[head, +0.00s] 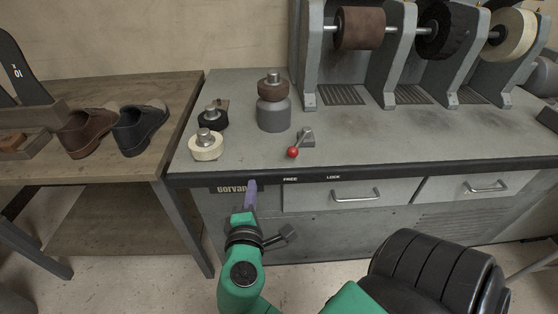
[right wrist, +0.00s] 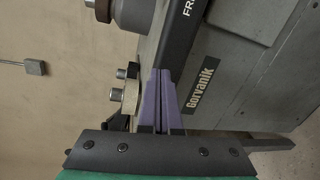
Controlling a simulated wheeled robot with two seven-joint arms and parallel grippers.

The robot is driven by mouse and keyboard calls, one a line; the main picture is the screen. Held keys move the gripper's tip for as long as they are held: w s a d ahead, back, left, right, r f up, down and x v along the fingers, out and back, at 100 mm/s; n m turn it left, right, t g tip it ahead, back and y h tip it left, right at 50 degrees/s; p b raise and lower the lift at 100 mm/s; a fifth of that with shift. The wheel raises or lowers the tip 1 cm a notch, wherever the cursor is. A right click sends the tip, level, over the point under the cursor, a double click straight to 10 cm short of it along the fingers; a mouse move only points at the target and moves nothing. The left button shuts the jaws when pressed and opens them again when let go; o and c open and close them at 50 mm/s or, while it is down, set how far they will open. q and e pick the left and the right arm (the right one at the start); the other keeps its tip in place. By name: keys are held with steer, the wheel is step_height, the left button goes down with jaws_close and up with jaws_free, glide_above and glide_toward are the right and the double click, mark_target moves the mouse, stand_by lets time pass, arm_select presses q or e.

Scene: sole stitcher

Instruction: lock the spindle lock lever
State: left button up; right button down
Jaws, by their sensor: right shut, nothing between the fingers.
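The spindle lock lever (head: 293,153) has a red ball knob and a grey pivot block (head: 307,138). It lies on the bench top near the front edge, its ball toward the front left, above the FREE label (head: 290,179). The LOCK label (head: 333,177) is farther right on the front edge. My right gripper (head: 252,184) is in front of the bench edge, left of and nearer than the lever, apart from it. Its purple fingers are together and empty, also in the right wrist view (right wrist: 160,85). The lever is not visible there. My left gripper is not in view.
A grey spindle post (head: 273,112) with a brown top stands behind and left of the lever. A black roll (head: 213,118) and a cream roll (head: 206,148) sit at the left. Grinding wheels (head: 360,28) stand behind. Shoes (head: 140,128) are on the side table. Bench top right of the lever is clear.

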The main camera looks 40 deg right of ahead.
mark_target(266, 162)
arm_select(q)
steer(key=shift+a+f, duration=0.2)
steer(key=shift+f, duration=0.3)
arm_select(e)
steer(key=r, duration=0.1)
steer(key=s+d+r+h, duration=0.1)
steer(key=r, duration=0.1)
steer(key=shift+s+d+m+h, duration=0.25)
steer(key=shift+s+m+h, duration=0.05)
steer(key=shift+s+m, duration=0.1)
steer(key=p+x, duration=0.1)
steer(key=x, duration=0.9)
steer(key=shift+w+d, duration=0.1)
steer(key=shift+w, duration=0.05)
steer(key=s, duration=0.1)
steer(key=s+d, duration=0.1)
steer(key=s+p, duration=0.1)
steer(key=shift+s+d+r, duration=0.2)
steer(key=shift+s+r, duration=0.1)
steer(key=shift+s+d, duration=0.1)
steer(key=shift+s, duration=0.05)
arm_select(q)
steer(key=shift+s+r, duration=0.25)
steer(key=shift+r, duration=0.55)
